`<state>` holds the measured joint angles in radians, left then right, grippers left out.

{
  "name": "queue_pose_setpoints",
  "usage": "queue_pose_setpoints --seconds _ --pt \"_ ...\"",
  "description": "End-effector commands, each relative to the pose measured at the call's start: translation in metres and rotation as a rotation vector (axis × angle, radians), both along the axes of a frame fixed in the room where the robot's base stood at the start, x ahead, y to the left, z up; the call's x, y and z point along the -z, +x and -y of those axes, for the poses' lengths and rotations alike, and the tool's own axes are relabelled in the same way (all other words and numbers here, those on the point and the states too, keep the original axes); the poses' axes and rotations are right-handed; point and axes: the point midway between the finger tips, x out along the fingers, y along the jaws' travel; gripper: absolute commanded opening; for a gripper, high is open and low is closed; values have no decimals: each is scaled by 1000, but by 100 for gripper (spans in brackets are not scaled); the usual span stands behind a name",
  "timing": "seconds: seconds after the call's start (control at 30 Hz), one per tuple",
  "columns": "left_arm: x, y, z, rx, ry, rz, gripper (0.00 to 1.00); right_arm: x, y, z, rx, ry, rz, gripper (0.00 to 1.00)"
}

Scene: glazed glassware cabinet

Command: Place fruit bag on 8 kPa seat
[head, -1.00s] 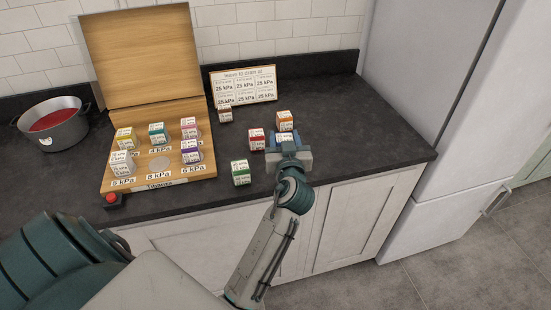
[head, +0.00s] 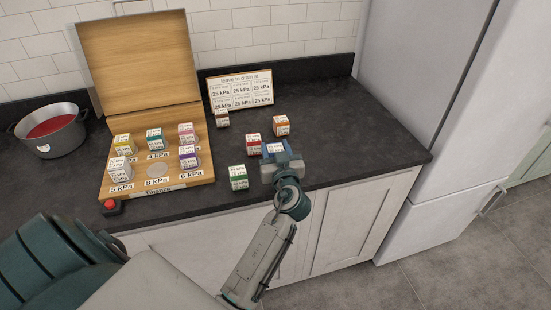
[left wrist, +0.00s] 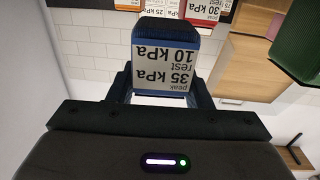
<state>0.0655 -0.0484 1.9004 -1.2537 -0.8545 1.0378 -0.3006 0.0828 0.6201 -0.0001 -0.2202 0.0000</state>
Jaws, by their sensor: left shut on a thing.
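My left gripper (head: 283,163) is shut on a small box with a blue band and a white label, the held box (head: 274,148), at the counter's right part. The left wrist view shows the held box (left wrist: 166,66) between the fingers; its label reads 35 kPa peak, 10 kPa rest. I cannot read a fruit bag name on it. The 8 kPa seat (head: 158,171) is a bare pale disc at the front middle of the open wooden case (head: 150,112). The gripper is to the right of the case. My right gripper is not in view.
Yellow, teal, pink, purple and white boxes stand on the case's other seats. Green (head: 238,178), red (head: 253,144), orange (head: 281,125) and brown (head: 222,119) boxes stand loose on the counter. A sign (head: 240,90) leans behind; a pot (head: 50,129) stands left.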

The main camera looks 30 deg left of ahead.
Motion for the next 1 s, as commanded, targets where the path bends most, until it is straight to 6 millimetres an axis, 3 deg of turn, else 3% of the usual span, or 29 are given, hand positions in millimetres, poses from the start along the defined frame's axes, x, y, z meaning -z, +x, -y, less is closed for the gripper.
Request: queue_pose_setpoints --seconds 0.2,0.6,0.63,0.73,1.0 --pt "34 0 0 1 1 -4 20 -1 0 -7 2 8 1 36" --pt "40 0 0 1 0 0 20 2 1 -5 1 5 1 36" --pt "40 0 0 1 -1 -1 47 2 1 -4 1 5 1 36" --pt "39 0 0 1 0 -1 67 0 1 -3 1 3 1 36" --pt "39 0 0 1 0 -1 67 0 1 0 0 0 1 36"
